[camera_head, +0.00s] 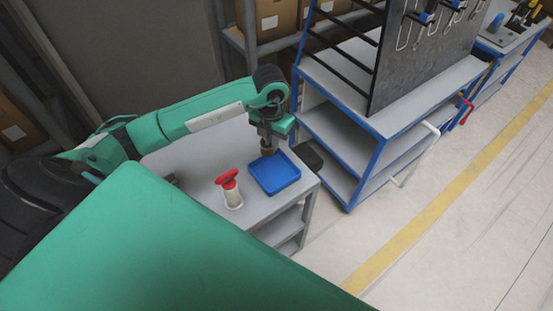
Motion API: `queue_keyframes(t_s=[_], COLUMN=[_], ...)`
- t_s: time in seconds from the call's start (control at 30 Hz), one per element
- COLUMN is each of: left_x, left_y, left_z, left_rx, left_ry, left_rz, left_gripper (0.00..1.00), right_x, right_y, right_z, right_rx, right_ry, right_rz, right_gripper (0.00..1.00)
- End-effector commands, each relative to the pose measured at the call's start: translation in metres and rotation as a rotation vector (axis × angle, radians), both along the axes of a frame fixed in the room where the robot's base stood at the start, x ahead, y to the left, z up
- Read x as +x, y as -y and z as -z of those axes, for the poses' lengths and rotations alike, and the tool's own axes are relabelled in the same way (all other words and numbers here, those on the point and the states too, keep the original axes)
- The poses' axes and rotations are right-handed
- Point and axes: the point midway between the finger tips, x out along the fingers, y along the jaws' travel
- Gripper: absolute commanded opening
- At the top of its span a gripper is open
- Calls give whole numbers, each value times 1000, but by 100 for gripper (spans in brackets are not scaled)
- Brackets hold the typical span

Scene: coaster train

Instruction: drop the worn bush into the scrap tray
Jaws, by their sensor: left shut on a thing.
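The worn bush (267,151) is a small brownish ring-like piece. My left gripper (267,142) points down and is shut on it, above the back left edge of the blue scrap tray (274,174). The tray is shallow and square and sits on the grey table near its right edge. Its visible floor looks empty. The bush appears small and partly hidden by the gripper fingers. My right gripper is not in view.
A white bottle-like object with a red top (231,188) stands on the grey table (262,208), left of the tray. A blue-framed trolley (350,155) with a dark tool panel (420,50) stands to the right. Shelves with boxes are behind. Open floor lies to the right.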

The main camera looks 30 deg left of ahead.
Motion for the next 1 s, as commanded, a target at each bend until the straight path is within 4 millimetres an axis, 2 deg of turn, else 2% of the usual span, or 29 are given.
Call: queue_keyframes(t_s=[0.4, 0.73, 0.77, 0.87, 0.9, 1.0], left_x=[0, 0, 0, 0, 0, 0], left_y=[0, 0, 0, 0, 0, 0], left_z=[48, 52, 52, 52, 52, 52], left_rx=[1, 0, 1, 1, 1, 1], left_ry=[0, 1, 1, 1, 1, 1], left_rz=[2, 3, 3, 3, 3, 3], left_gripper=[0, 0, 12, 31, 35, 35], right_x=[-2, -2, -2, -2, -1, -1], right_y=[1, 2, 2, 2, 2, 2], right_z=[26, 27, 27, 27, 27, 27], right_rx=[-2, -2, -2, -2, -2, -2], right_ry=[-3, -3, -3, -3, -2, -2], right_rz=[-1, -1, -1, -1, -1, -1], right_gripper=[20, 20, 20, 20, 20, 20])
